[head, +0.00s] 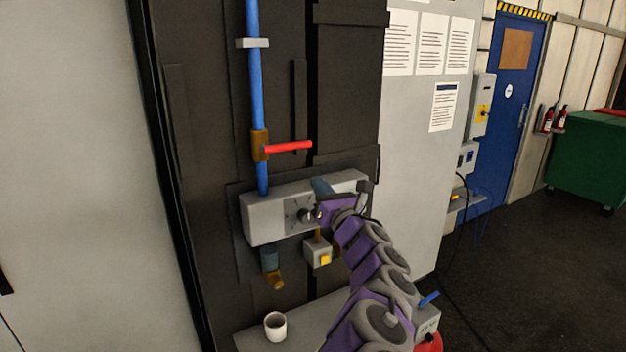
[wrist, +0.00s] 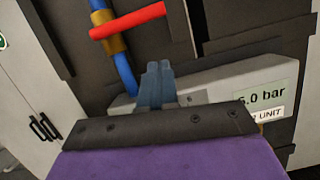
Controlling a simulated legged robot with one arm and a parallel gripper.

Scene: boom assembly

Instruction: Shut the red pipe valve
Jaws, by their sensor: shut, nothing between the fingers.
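The red valve handle (head: 288,147) sticks out sideways to the right from a brass valve body (head: 260,145) on the upright blue pipe (head: 255,80). The handle lies crosswise to the pipe. In the wrist view the red handle (wrist: 128,20), brass body (wrist: 110,33) and blue pipe (wrist: 124,76) are at the upper left. My gripper (head: 320,186) is in front of the grey box, below and to the right of the handle and apart from it. In the wrist view its blue-grey fingers (wrist: 155,72) are together and empty.
A grey box (head: 265,222) with a dial is mounted under the valve; a label on it reads 5.0 bar (wrist: 262,98). A small box with a yellow button (head: 318,255) hangs below. A white cup (head: 275,325) stands on a grey ledge. Dark panels back the pipe.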

